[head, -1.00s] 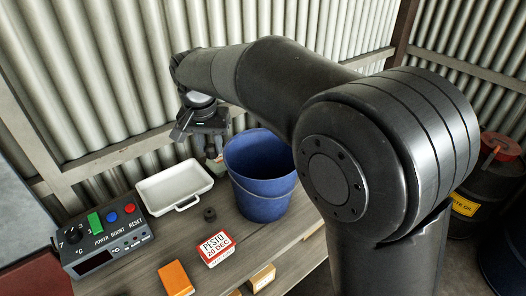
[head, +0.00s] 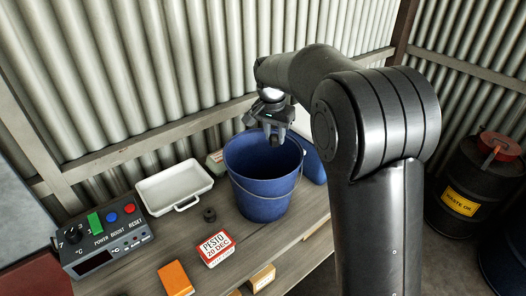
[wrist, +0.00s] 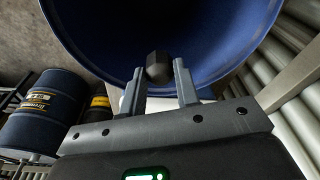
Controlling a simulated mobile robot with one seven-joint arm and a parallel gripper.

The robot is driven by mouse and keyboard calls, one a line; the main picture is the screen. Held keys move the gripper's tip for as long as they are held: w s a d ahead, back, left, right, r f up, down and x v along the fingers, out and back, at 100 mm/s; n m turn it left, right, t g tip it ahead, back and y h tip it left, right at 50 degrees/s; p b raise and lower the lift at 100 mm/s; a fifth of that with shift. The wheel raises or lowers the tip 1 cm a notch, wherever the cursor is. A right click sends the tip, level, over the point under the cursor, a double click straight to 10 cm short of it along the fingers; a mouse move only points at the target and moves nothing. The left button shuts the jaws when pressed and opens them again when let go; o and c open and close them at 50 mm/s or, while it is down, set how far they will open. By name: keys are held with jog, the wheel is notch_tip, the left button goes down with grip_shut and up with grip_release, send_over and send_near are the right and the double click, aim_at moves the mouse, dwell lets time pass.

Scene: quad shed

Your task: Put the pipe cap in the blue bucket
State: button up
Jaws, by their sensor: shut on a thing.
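My gripper (head: 274,138) is over the blue bucket (head: 262,195), near its back rim. It is shut on a small dark piece with a hex-shaped part, which looks like the pipe cap (wrist: 158,66). In the wrist view, the cap sits between the two fingertips (wrist: 158,72), with the bucket's blue wall (wrist: 95,40) and dark inside behind it. The bucket stands upright on the bench with its wire handle hanging down the front. In the head view the cap is small and dark against the gripper.
A small black ring-like piece (head: 209,214) lies left of the bucket. A white tray (head: 152,203), a pesto tub (head: 214,262), an orange block (head: 175,279) and a control box (head: 108,258) are further left. A blue object (head: 314,166) stands close behind the bucket's right side.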

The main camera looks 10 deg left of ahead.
notch_tip(320, 180, down, 24)
jog(key=shift+r, duration=0.15)
dwell(0.4)
jog(key=o, duration=0.9)
jog(key=shift+o, duration=0.2)
notch_tip(320, 180, up, 12)
jog(key=s, duration=0.1)
jog(key=shift+s+a, duration=0.35)
